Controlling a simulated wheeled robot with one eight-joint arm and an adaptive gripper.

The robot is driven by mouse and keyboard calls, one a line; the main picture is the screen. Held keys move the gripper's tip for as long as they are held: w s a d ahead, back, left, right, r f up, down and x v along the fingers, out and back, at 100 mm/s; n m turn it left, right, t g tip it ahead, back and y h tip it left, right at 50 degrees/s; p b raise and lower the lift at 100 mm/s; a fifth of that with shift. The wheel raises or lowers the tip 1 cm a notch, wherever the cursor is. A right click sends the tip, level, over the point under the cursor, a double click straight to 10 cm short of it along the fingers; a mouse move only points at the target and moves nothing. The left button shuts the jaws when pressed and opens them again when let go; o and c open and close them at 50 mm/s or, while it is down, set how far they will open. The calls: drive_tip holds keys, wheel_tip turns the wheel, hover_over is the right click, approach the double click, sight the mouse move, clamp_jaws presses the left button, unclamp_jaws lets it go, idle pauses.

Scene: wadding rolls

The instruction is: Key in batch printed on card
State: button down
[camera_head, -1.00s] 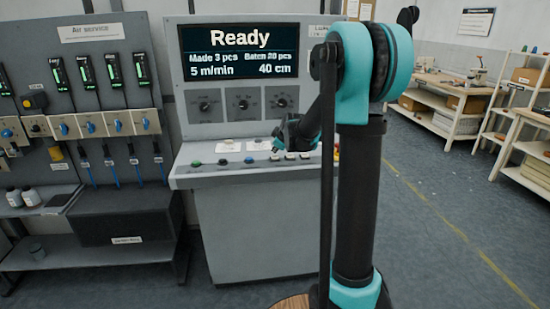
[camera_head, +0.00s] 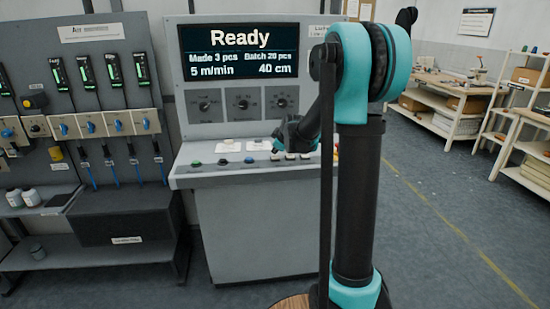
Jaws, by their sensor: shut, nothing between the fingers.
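The grey control console (camera_head: 250,183) stands ahead, with a dark display (camera_head: 239,52) reading Ready, Made 3 pcs, 5 m/min and 40 cm. Three dials (camera_head: 243,102) sit below the display. A row of buttons (camera_head: 224,161), green, blue and others, runs along the sloped panel. My gripper (camera_head: 277,147) is shut and empty, over the right part of this panel. I cannot tell whether it touches a button. My arm hides the console's right side. I cannot make out a printed batch card.
An air service board (camera_head: 90,90) with gauges, blue-knobbed valves and hoses stands at the left, above a shelf with small bottles (camera_head: 22,197). Workbenches (camera_head: 450,105) and shelves stand at the right. The floor (camera_head: 440,230) on the right is clear, with a yellow line.

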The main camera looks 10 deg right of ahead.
sight(276, 157)
drive_tip(key=shift+f, duration=0.6)
idle(0.7)
drive_tip(key=shift+r, duration=0.85)
drive_tip(key=shift+r, duration=2.55)
